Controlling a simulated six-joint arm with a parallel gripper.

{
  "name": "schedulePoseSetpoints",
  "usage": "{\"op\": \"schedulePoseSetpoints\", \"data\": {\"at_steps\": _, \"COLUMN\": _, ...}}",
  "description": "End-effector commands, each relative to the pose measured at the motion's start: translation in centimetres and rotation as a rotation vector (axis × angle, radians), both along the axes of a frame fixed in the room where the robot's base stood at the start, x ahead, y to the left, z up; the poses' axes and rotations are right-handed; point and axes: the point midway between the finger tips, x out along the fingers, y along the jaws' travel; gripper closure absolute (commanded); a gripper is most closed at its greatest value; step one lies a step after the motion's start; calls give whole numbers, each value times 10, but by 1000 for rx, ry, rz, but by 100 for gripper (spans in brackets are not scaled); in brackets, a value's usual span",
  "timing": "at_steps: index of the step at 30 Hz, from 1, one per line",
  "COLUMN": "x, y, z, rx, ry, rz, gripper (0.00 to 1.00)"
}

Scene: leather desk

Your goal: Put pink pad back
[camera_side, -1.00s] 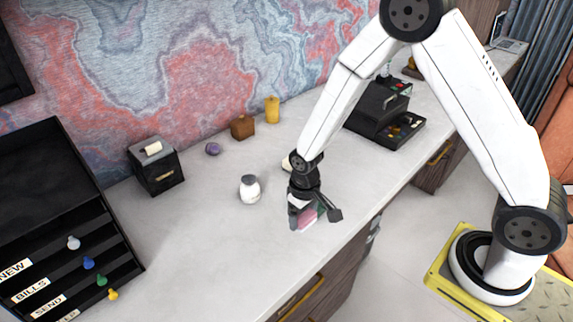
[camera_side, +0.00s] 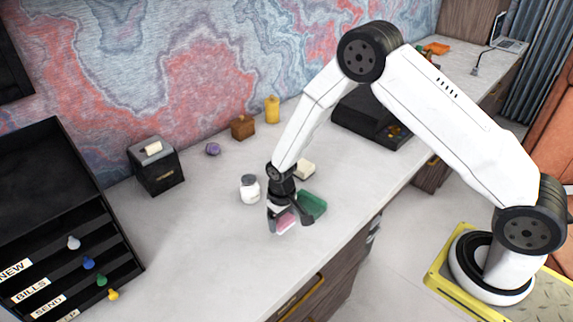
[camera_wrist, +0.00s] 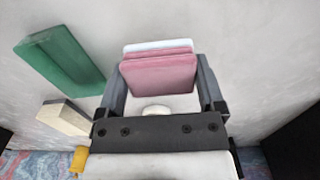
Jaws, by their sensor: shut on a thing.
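The pink pad (camera_side: 287,224) is between the fingers of my gripper (camera_side: 288,220). In the wrist view the pad (camera_wrist: 158,76) fills the gap between both fingers of my gripper (camera_wrist: 160,85), with a pink layer and a white layer behind its front face. My gripper is shut on it. The pad hangs over the front part of the desk; whether it touches the top I cannot tell. A green pad (camera_side: 312,205) lies just right of my gripper, and it also shows in the wrist view (camera_wrist: 62,58). A cream block (camera_side: 304,170) lies behind it.
A white jar (camera_side: 250,189) stands left of my gripper. A black box (camera_side: 155,165), a purple item (camera_side: 213,149), a brown block (camera_side: 243,127) and a yellow cylinder (camera_side: 272,109) are farther back. A black sorter (camera_side: 60,190) stands left. The desk between sorter and gripper is clear.

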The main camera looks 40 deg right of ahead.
Motion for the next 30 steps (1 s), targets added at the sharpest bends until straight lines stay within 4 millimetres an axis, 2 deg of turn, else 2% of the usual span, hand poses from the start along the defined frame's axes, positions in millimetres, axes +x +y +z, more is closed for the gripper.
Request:
{"op": "schedulePoseSetpoints", "data": {"at_steps": 5, "x": 5, "y": 0, "z": -7, "rx": 0, "ry": -1, "rz": 0, "gripper": 68}}
{"op": "schedulePoseSetpoints", "data": {"at_steps": 14, "x": 5, "y": 1, "z": -34, "rx": 1, "ry": 1, "rz": 0, "gripper": 68}}
{"op": "schedulePoseSetpoints", "data": {"at_steps": 29, "x": 5, "y": 1, "z": -39, "rx": 2, "ry": -1, "rz": 0, "gripper": 68}}
{"op": "schedulePoseSetpoints", "data": {"at_steps": 30, "x": 5, "y": 1, "z": -39, "rx": 2, "ry": -1, "rz": 0, "gripper": 6}}
